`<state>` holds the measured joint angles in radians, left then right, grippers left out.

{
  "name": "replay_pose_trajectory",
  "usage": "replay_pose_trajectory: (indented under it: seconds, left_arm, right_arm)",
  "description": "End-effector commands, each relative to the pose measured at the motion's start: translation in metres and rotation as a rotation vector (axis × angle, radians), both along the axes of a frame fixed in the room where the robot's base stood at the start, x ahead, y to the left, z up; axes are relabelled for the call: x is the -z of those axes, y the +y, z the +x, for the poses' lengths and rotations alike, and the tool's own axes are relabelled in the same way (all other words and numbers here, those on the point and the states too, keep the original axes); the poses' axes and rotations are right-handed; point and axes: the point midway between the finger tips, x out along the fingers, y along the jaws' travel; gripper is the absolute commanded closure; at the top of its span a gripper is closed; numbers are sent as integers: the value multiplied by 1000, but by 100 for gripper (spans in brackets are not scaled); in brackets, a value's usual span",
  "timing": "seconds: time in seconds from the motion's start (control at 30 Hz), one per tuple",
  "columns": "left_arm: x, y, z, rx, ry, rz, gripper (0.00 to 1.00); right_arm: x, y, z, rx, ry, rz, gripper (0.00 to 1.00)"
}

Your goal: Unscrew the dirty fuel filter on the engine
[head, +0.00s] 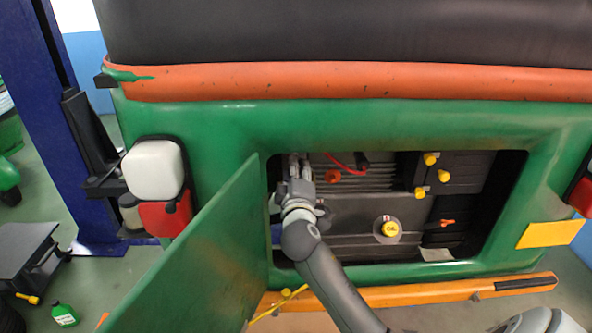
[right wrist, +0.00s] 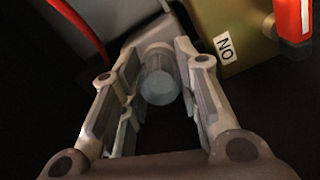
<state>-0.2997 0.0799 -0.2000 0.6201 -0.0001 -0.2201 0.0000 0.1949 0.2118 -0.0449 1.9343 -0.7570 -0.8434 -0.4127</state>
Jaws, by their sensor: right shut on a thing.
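My right gripper (head: 299,170) reaches through the open hatch into the left part of the engine bay. In the right wrist view its two fingers (right wrist: 160,75) are closed on the sides of a small grey, cylindrical filter (right wrist: 158,84). The filter's round end faces the camera. In the head view my gripper hides the filter. The engine (head: 365,215) shows as dark grey blocks with ribs behind the opening. My left gripper is not in view.
The green hatch door (head: 215,240) stands open just left of my right arm. A yellow cap (head: 391,229), an orange cap (head: 332,176) and a red hose (head: 345,163) are in the bay. An orange bumper (head: 430,292) runs below the opening. A blue lift post (head: 40,110) stands at left.

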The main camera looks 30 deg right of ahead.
Motion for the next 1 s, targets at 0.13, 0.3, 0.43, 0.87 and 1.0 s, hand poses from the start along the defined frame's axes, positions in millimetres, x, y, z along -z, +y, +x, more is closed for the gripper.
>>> replay_pose_trajectory:
  seconds: [0.13,0.3,0.43,0.87,1.0]
  left_arm:
    - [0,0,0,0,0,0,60]
    - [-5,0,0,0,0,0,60]
    - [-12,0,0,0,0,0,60]
    - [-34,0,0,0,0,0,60]
    - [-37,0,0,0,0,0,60]
  right_arm:
    - [-3,-1,0,0,-7,-3,92]
    - [-5,-1,0,0,8,-25,92]
    - [-5,-1,1,0,39,-76,92]
    - [-6,-2,1,2,144,-248,92]
    - [-6,-2,1,2,168,-290,92]
